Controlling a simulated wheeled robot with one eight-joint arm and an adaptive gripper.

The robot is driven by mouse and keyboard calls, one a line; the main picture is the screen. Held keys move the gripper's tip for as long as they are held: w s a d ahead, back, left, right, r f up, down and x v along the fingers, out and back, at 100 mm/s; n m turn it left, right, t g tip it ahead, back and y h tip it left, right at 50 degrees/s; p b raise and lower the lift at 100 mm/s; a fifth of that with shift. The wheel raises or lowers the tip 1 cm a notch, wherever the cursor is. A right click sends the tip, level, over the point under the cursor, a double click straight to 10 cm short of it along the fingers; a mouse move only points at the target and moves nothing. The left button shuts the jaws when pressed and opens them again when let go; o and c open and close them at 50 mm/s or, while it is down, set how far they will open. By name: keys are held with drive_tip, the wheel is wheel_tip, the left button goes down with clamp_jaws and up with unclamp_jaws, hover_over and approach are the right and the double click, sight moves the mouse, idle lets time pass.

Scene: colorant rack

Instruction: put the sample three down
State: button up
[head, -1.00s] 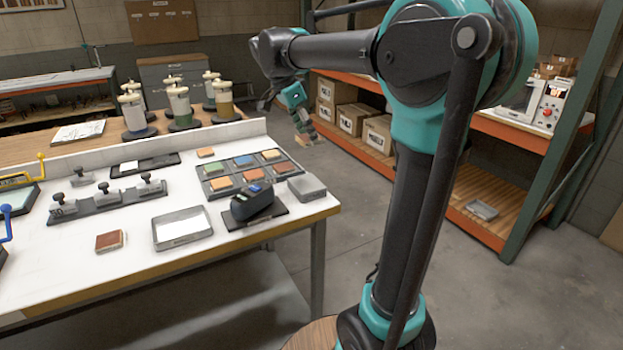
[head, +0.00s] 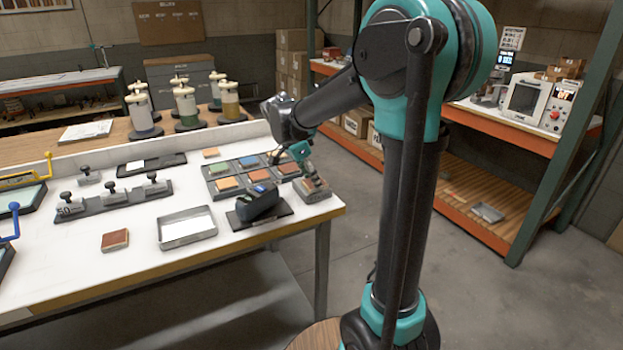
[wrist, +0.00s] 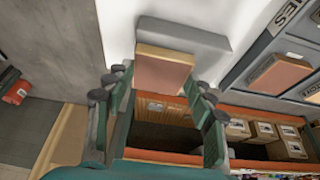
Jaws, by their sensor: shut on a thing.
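My gripper (wrist: 160,80) is shut on a sample tile (wrist: 163,72), reddish-brown on its face with a pale wooden edge. No number shows on it. In the wrist view the tile sits between the two fingers, just in front of a plain grey block (wrist: 185,34). In the head view my gripper (head: 314,180) is low over the same grey block (head: 318,196) at the table's right end. The gripper largely hides the tile there, and I cannot tell whether the tile touches the block.
A grey sample rack (head: 212,184) with several coloured tiles lies just left of my gripper. A dark handheld device (head: 258,203) stands in front of it. A shallow metal tray (head: 187,228) and a red-brown tile (head: 115,240) are further left. The table's right edge is close.

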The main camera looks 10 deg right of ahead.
drive_tip(key=o, duration=1)
drive_tip(key=shift+f, duration=0.1)
drive_tip(key=shift+o, duration=0.2)
drive_tip(key=v, duration=1.2)
